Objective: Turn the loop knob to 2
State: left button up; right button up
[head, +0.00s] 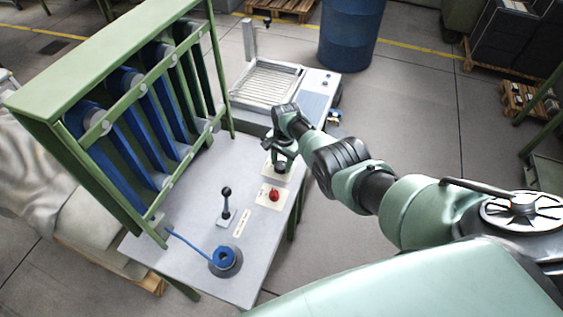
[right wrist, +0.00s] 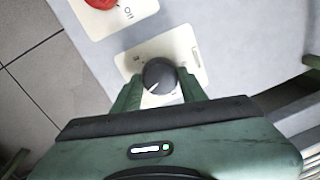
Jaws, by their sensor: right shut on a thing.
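The loop knob (right wrist: 160,75) is a round black dial with a white pointer line on a cream plate (right wrist: 187,50). In the right wrist view the pointer aims to the lower left of the picture; the plate's small marks are too blurred or covered to read. My right gripper (right wrist: 158,84) has its two green fingers on either side of the knob and is shut on it. In the head view the right gripper (head: 281,160) is over the cream plate (head: 269,171) at the table's right edge, mostly hiding the knob. My left gripper is not in view.
A red button (head: 274,195) sits on a plate beside the knob. A black lever (head: 226,203) and a blue-topped round part (head: 224,258) stand on the grey table (head: 185,250). A green frame with blue extruder parts (head: 148,92) rises at the left.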

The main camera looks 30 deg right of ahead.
aim_at(282, 165)
jog(key=o, duration=1.4)
jog(key=shift+c, duration=0.2)
notch_tip(282, 165, up, 6)
jog(key=p, duration=0.3)
jog(key=shift+s+d+f, duration=0.1)
jog(key=shift+s+f, duration=0.05)
jog(key=shift+f, duration=0.05)
jog(key=shift+r, duration=1.1)
jog(key=shift+s, duration=0.1)
